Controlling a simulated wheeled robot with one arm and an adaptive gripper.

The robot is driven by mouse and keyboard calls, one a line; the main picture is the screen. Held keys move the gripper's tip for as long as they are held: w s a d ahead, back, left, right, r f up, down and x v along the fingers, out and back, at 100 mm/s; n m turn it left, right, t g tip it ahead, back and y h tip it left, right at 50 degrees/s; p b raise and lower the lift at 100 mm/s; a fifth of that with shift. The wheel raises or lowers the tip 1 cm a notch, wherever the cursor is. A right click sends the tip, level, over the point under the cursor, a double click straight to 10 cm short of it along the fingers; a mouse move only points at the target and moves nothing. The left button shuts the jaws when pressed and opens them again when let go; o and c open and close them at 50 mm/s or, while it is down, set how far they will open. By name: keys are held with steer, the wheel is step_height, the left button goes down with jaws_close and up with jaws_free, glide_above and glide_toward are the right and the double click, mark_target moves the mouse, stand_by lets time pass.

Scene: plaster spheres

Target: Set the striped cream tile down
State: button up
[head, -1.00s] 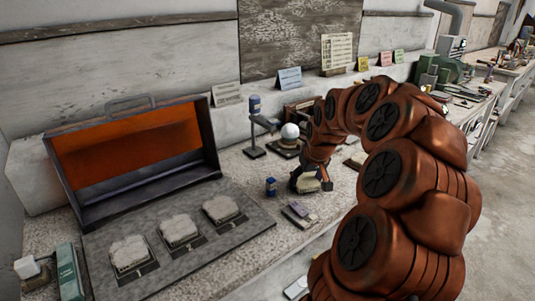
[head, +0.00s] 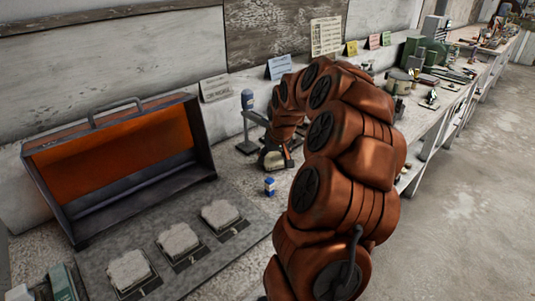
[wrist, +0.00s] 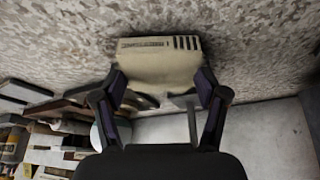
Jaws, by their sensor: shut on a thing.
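The striped cream tile (wrist: 160,65) is in the wrist view, with dark bars at its upper right and a line of small print along its upper edge. My gripper (wrist: 162,92) is shut on it, one finger at each side. In the head view my gripper (head: 276,158) is low over the speckled bench, right of the open orange-lined case, and the tile is mostly hidden by it. I cannot tell whether the tile touches the bench.
A dark board (head: 190,245) with several pale blocks on it lies before the open case (head: 115,150). Cards line the wall.

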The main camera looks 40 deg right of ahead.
steer(key=shift+s+d+f, duration=0.15)
steer(key=shift+s+f, duration=0.05)
steer(key=shift+s, duration=0.1)
steer(key=shift+w+a, duration=0.2)
steer(key=shift+f, duration=0.2)
steer(key=o, duration=1.3)
steer(key=shift+r, duration=0.1)
steer(key=shift+o, duration=0.2)
steer(key=shift+r, duration=0.25)
steer(key=b+v, duration=0.1)
steer(key=v, duration=1.1)
